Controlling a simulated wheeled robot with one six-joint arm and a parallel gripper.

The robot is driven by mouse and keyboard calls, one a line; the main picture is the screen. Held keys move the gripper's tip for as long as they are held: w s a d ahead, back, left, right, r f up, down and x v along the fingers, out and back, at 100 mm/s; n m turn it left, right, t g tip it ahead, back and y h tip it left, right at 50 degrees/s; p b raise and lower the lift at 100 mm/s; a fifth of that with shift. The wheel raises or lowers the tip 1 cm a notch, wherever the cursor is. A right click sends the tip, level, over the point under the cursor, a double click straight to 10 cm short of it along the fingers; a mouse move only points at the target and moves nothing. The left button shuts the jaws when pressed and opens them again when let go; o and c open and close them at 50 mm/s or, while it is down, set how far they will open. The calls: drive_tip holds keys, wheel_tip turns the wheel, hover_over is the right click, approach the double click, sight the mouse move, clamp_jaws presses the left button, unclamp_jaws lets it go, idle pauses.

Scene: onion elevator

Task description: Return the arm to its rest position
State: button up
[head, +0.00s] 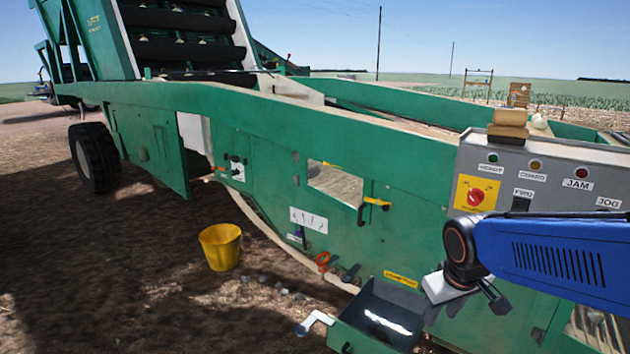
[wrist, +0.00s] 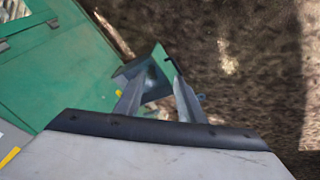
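My blue arm (head: 555,258) reaches in from the right in the head view, in front of the green machine's side. My gripper (head: 478,298) hangs at its end, below the control box and just right of the dark tray (head: 375,318). In the wrist view, the two grey fingers of my gripper (wrist: 155,98) are spread apart, with nothing seen held between them. The green-edged tray (wrist: 162,62) shows beyond the fingertips. I cannot tell the exact gap between fingers and tray.
The green machine (head: 255,125) fills the middle. A control box (head: 535,175) with lamps and a red knob is above my arm. A yellow bucket (head: 220,247) stands on the dirt at left. Open ground lies at lower left.

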drive_tip(key=s+d+r+m+t, duration=0.1)
drive_tip(key=s+r+m, duration=0.1)
drive_tip(key=s, duration=1.3)
drive_tip(key=shift+s+r+m+y, duration=0.15)
drive_tip(key=shift+r+m+y, duration=0.2)
drive_tip(key=shift+m+y, duration=0.05)
